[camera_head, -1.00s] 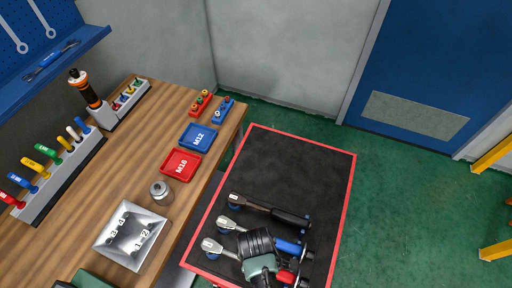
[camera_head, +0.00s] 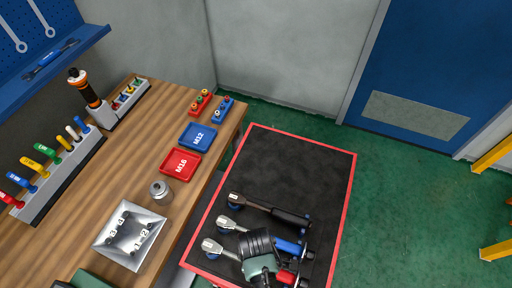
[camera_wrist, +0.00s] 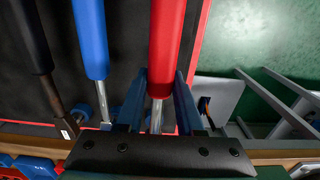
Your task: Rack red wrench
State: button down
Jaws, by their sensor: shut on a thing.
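The red wrench (camera_wrist: 163,45) has a red handle and a bright metal shaft. In the wrist view it runs up between the two blue fingers of my gripper (camera_wrist: 160,88), which are shut on it. In the head view its ratchet head (camera_head: 212,246) and part of its red handle (camera_head: 286,277) show at the near end of a black, red-edged mat (camera_head: 290,165). My wrist covers the middle of it. I cannot tell whether it is clear of the mat. A blue-handled wrench (camera_wrist: 90,40) and a black-handled wrench (camera_wrist: 30,38) lie beside it, roughly parallel.
A wooden bench (camera_head: 150,120) on the left holds a red M16 tray (camera_head: 181,164), a blue M12 tray (camera_head: 198,136), a metal bolt tray (camera_head: 130,257) and a tool holder (camera_head: 62,178). A blue pegboard shelf (camera_head: 55,55) hangs above. The mat's far half is clear.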

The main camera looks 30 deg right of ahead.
jog(key=shift+f+b, duration=1)
jog(key=shift+f, duration=0.65)
dwell(1.6)
jog(key=shift+c, duration=2.3)
grip_release()
jog(key=shift+s, duration=0.1)
notch_tip(320, 180, up, 13)
jog(key=shift+b, duration=0.35)
